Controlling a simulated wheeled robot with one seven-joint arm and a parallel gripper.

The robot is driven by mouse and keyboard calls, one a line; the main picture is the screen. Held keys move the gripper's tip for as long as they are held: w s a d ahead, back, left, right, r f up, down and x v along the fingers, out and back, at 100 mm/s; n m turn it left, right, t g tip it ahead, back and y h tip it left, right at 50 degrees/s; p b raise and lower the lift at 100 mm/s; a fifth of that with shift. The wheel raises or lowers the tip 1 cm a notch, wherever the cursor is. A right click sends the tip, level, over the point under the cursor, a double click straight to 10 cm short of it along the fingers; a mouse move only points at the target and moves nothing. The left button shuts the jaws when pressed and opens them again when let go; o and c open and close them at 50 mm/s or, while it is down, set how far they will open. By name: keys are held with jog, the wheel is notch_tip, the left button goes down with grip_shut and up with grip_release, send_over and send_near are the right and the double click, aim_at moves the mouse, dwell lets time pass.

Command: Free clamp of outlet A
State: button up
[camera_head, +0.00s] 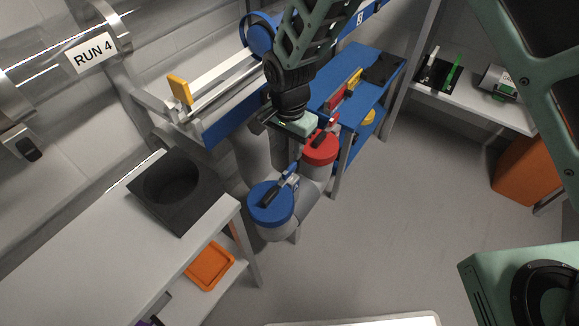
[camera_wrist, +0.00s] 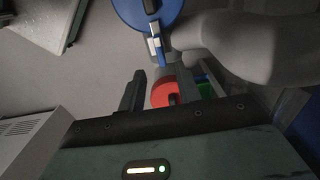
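Two capped outlets stand on a grey branched pipe. One has a blue cap (camera_head: 271,203), the other a red cap (camera_head: 320,148). I see no letter telling which outlet is A. My gripper (camera_wrist: 162,72) is above and close beside the red cap, its fingers apart with nothing visibly held. In the wrist view, part of the red cap (camera_wrist: 160,93) shows beyond the fingers, and the blue cap (camera_wrist: 130,8) with its clamp (camera_wrist: 155,45) is farther up.
A white table (camera_head: 80,235) with a black holed block (camera_head: 150,215) stands at left. A blue bench (camera_head: 345,75) with tools is behind the outlets. An orange tray (camera_head: 209,266) sits on a lower shelf. The floor (camera_head: 400,230) at right is clear.

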aim_at(290, 167)
notch_tip(290, 167, down, 8)
jog(key=shift+r+b, duration=0.1)
jog(key=shift+b, duration=0.5)
grip_shut()
